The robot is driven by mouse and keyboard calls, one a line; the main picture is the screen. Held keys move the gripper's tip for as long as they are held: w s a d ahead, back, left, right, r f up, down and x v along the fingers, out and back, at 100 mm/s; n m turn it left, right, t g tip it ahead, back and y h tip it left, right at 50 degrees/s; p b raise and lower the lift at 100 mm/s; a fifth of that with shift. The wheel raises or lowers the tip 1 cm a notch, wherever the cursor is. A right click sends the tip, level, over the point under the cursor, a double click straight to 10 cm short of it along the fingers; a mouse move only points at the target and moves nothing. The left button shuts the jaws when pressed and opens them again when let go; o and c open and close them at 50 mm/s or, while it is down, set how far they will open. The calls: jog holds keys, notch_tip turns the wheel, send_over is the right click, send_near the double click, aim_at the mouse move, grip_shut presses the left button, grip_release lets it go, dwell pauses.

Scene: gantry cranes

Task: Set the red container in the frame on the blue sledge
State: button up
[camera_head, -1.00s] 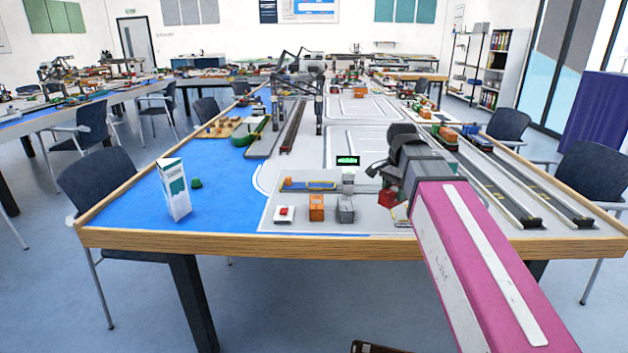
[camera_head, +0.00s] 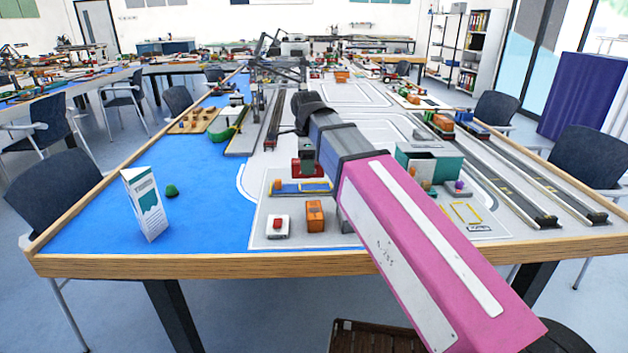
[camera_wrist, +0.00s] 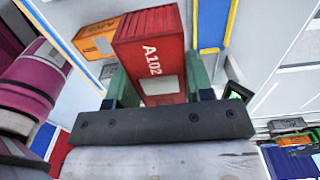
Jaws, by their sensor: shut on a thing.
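The red container, marked A102, shows in the wrist view (camera_wrist: 152,52) between the green fingers of my gripper (camera_wrist: 160,88). My gripper is shut on it. In the head view the red container (camera_head: 300,171) hangs under my gripper (camera_head: 307,163), at the back edge of the blue sledge (camera_head: 292,188). The sledge has a yellow frame (camera_head: 318,186) at its right and an orange block at its left end. In the wrist view part of the blue sledge (camera_wrist: 213,22) lies right of the container. The container appears above the board; its exact height is unclear.
An orange container (camera_head: 315,216) and a white box with a red button (camera_head: 277,226) stand in front of the sledge. A teal and white open box (camera_head: 432,165) is to the right. A white carton (camera_head: 146,203) stands on the blue area at left.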

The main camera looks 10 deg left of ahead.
send_over(315, 188)
notch_tip(315, 188, down, 5)
jog(key=shift+w+f, duration=0.15)
jog(key=shift+f, duration=1.95)
jog(key=shift+f, duration=0.1)
jog(key=o, duration=1.1)
jog(key=shift+c, duration=0.2)
notch_tip(315, 188, up, 12)
